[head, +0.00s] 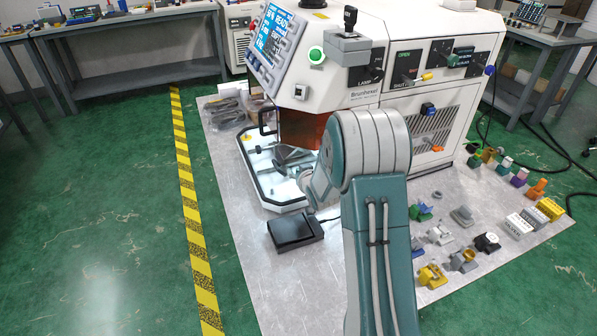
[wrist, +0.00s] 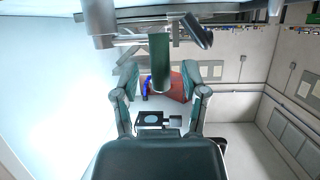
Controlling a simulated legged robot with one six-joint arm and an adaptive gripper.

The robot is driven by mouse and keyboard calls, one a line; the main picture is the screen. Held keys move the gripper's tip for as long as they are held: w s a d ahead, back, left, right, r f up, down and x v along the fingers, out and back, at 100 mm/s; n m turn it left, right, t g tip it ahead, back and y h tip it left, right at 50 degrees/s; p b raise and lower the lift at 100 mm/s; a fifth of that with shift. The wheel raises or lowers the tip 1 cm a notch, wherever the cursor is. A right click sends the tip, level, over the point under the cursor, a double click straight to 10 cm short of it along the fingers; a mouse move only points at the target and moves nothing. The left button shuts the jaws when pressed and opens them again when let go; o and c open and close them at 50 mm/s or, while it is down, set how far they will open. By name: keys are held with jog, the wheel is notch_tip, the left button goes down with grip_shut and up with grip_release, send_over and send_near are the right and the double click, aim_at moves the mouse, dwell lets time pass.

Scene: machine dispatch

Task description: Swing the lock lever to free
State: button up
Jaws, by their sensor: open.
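My gripper (wrist: 160,72) is open in the wrist view, with one finger on each side. A dark green cylindrical grip (wrist: 159,62) hangs from a grey metal bar (wrist: 150,24) and shows between the fingertips. It looks like a lever's grip, but I cannot tell if the fingers touch it. No label on it shows, so I cannot be sure that it is the lock lever. In the head view my gripper (head: 287,160) is partly hidden by my arm and is over the bright tray (head: 262,188) at the front of the white machine (head: 345,99).
The machine's right face carries levers with yellow (head: 427,76) and green (head: 453,60) grips. A black pedal box (head: 295,230) lies on the grey floor plate. Several coloured parts lie to the right. Green floor is clear left of the yellow striped line (head: 190,205).

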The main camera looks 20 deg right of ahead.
jog(key=shift+w, duration=0.15)
grip_shut()
jog(key=shift+w+m+h, duration=0.25)
jog(key=shift+m+h, duration=0.45)
jog(key=shift+h, duration=0.1)
grip_release()
jog(key=shift+a, duration=0.1)
jog(key=v, duration=1.1)
jog(key=shift+s, duration=0.4)
